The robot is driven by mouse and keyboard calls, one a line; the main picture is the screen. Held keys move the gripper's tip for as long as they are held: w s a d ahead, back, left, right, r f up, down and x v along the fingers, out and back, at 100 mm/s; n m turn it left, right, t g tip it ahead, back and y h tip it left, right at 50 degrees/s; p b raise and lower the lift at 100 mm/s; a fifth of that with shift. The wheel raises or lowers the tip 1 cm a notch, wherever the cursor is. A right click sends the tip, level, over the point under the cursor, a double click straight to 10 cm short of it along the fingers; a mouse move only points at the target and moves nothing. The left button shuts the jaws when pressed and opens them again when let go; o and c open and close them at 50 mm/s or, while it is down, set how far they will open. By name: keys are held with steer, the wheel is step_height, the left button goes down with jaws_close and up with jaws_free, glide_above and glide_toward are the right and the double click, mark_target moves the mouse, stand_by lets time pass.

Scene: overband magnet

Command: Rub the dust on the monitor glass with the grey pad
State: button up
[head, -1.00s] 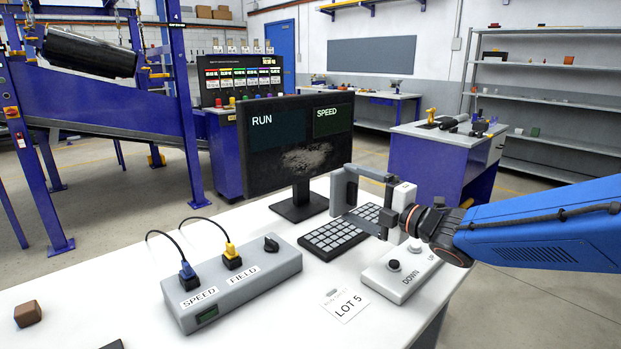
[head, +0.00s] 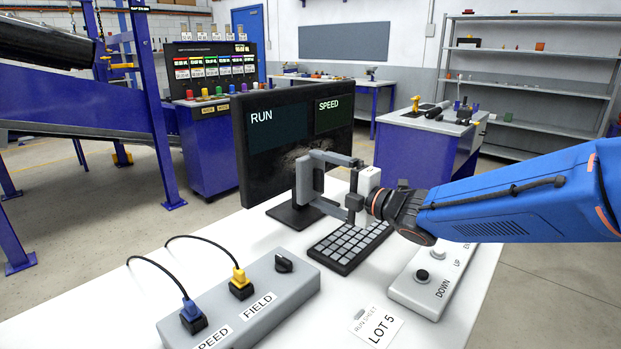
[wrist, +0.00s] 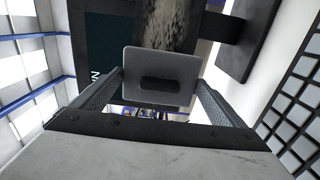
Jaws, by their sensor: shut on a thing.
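The grey pad (head: 304,180) is a small flat block with a dark slot in its back, which shows in the wrist view (wrist: 140,62). My gripper (head: 316,178) is shut on it, one finger on either side. The pad stands upright in front of the lower right of the black monitor (head: 245,170). The dust (head: 284,160) is a pale speckled patch low on the glass, partly hidden by the pad and fingers. It also shows beyond the pad in the wrist view (wrist: 172,22). I cannot tell whether the pad touches the glass.
A keyboard (head: 345,246) lies below my gripper. A grey control box (head: 255,310) with two cabled plugs stands in front, and a DOWN/UP button box (head: 418,285) to the right. A lot sheet (head: 376,327) lies between them.

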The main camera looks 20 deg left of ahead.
steer(key=x, duration=0.6)
stand_by(0.4)
steer(key=shift+x, duration=0.95)
stand_by(0.8)
steer(key=w+d, duration=0.3)
steer(key=w, duration=0.6)
steer(key=w+d, duration=0.4)
steer(key=w, duration=0.5)
stand_by(2.2)
steer(key=shift+s+d, duration=0.1)
steer(key=shift+s+a, duration=0.35)
steer(key=shift+s, duration=0.35)
steer(key=shift+s+a, duration=0.4)
steer(key=shift+s, duration=0.3)
steer(key=shift+s+a, duration=0.3)
steer(key=shift+s, duration=0.5)
steer(key=shift+s+a, duration=0.35)
steer(key=shift+s, duration=0.5)
steer(key=shift+c, duration=0.4)
